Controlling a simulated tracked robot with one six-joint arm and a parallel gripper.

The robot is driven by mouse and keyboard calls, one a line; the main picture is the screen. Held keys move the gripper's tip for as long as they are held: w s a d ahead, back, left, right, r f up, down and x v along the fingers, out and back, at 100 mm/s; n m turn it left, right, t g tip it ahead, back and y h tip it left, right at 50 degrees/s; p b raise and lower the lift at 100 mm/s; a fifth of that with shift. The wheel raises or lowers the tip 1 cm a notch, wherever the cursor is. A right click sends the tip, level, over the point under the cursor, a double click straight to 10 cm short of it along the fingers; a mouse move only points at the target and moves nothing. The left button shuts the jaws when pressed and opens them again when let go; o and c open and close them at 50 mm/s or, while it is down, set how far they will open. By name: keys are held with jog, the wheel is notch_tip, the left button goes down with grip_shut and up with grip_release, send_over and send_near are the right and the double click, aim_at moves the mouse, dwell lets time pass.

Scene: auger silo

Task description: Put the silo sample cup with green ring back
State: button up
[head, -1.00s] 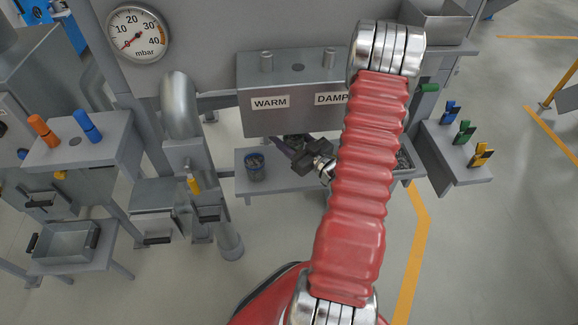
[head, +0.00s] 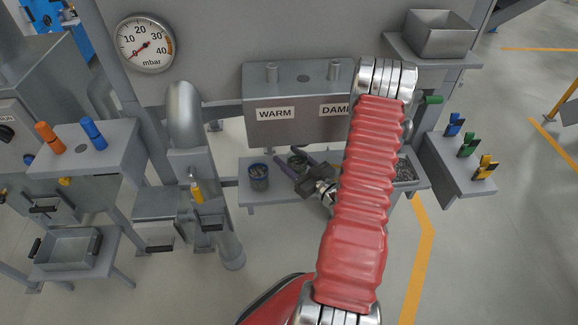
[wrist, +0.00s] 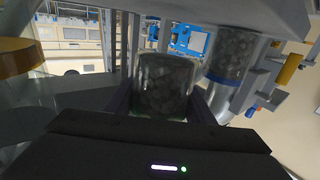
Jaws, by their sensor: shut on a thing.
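The green-ringed sample cup (head: 297,161), filled with dark grain, is between the fingers of my gripper (head: 298,165), which is shut on it. In the wrist view the clear cup (wrist: 164,85) fills the space between the fingers, with a green edge at its lower rim. In the head view it is over the grey shelf (head: 262,199) below the WARM/DAMP box. I cannot tell whether its base touches the shelf. A similar cup with a blue ring (head: 258,177) stands on the shelf just left of it; it shows in the wrist view (wrist: 228,62) too.
The WARM/DAMP box (head: 298,98) overhangs the back of the shelf. A pipe with a yellow handle (head: 197,191) stands to the left. My arm hides the shelf's middle right; a filled tray (head: 406,172) shows beyond. Blue, green and yellow clips stand on the right ledge (head: 456,165).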

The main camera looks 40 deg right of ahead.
jog(key=shift+f, duration=1.9)
jog(key=o, duration=1.2)
jog(key=shift+f, duration=0.1)
jog(key=shift+s, duration=5.95)
jog(key=shift+s, duration=0.15)
